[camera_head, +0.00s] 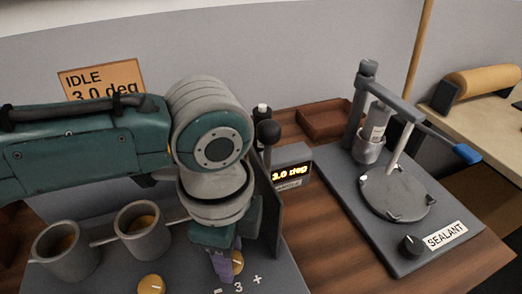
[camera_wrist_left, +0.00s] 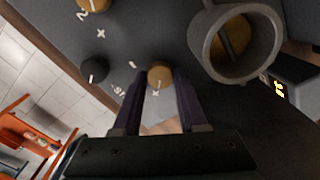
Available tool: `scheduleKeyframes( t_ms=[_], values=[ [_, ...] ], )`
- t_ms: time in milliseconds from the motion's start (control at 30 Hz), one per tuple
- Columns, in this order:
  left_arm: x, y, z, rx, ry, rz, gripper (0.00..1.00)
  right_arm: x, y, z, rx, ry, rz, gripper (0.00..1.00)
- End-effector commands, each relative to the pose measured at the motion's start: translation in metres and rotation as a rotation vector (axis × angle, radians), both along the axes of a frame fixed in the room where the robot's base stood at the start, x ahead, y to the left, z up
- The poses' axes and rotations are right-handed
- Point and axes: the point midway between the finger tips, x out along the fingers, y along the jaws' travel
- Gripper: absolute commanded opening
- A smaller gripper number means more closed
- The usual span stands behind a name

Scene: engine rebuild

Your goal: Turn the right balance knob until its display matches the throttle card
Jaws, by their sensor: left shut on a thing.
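My left gripper (camera_head: 226,266) points down at the panel and is shut on a brass knob marked "- 3 +", the right balance knob, at the panel's front right. The knob (camera_head: 238,262) is mostly hidden behind my fingers. In the left wrist view the knob (camera_wrist_left: 160,73) sits between the tips of the two dark purple fingers (camera_wrist_left: 160,92). The orange throttle card (camera_head: 102,80) on the back wall reads "IDLE 3.0 deg", its lower edge covered by my arm. My right gripper is not in view.
Two grey throttle cups (camera_head: 140,232) and another brass knob (camera_head: 151,285) stand left of my gripper. A grey sealant press (camera_head: 385,190) stands at right, with a brown tray (camera_head: 324,119) behind. Bare wood lies between panel and press.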

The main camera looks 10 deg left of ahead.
Motion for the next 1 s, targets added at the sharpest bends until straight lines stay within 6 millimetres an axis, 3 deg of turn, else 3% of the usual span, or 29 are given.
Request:
scheduleKeyframes(
  t_ms=[33, 400, 1000],
  values=[
    [-0.001, -0.001, 0.005, -0.001, 0.005, 0.044, 0.00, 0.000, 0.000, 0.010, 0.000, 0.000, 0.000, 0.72],
    [-0.001, -0.001, 0.004, -0.002, 0.005, 0.390, 0.00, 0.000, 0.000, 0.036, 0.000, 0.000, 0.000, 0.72],
    [0.000, -0.001, 0.001, -0.002, 0.001, 0.714, 0.00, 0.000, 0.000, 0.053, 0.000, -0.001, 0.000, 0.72]
  ],
)
